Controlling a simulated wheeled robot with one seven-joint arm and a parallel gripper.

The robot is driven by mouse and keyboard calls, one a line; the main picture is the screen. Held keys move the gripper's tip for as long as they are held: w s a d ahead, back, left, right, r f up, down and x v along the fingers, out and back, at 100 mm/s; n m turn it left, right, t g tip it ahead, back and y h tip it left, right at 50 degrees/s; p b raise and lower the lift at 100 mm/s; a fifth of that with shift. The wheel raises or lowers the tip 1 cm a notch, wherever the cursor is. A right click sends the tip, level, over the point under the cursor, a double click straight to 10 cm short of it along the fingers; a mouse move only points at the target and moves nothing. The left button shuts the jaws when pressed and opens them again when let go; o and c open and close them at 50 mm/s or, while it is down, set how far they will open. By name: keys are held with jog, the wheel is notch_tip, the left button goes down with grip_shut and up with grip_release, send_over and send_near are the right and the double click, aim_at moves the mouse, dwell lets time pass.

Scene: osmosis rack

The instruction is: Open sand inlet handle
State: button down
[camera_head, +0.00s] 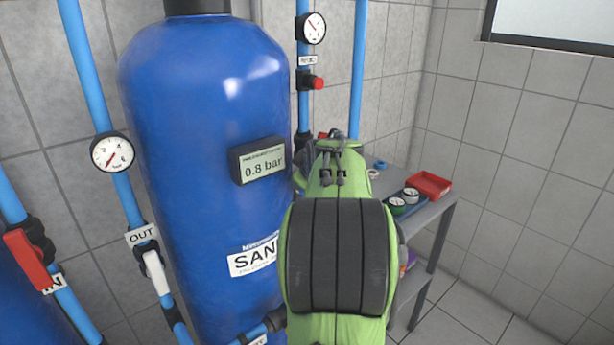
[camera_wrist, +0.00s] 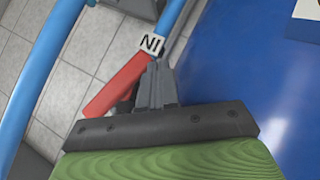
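The blue sand tank (camera_head: 205,150) stands in the middle-left of the head view, with a partly covered "SAND" label (camera_head: 252,260) and a display reading 0.8 bar. In the wrist view a red lever handle (camera_wrist: 115,85) lies slantwise on a blue pipe, beside a tag reading "IN" (camera_wrist: 152,43). My gripper (camera_wrist: 160,75) has its grey fingers by the upper end of this handle, overlapping it in the picture. Whether they touch or clasp it cannot be told. In the head view my green arm hides most of that area, and my gripper (camera_head: 328,155) is at the tank's right side.
Another red handle (camera_head: 28,260) with an "IN" tag is at the far left. A white handle (camera_head: 156,272) is under the "OUT" tag. A red knob (camera_head: 318,82) sits below a gauge. A grey table (camera_head: 437,215) with a red tray (camera_head: 429,185) stands right of my arm.

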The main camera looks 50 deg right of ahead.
jog(key=shift+d+f+b, duration=0.35)
jog(key=shift+f+b, duration=0.1)
jog(key=shift+f, duration=0.15)
jog(key=shift+s+d, duration=0.1)
dwell(0.3)
jog(key=p+v, duration=0.2)
jog(key=v, duration=1.3)
jog(key=shift+s+a, duration=0.25)
jog(key=shift+r, duration=0.1)
dwell(0.4)
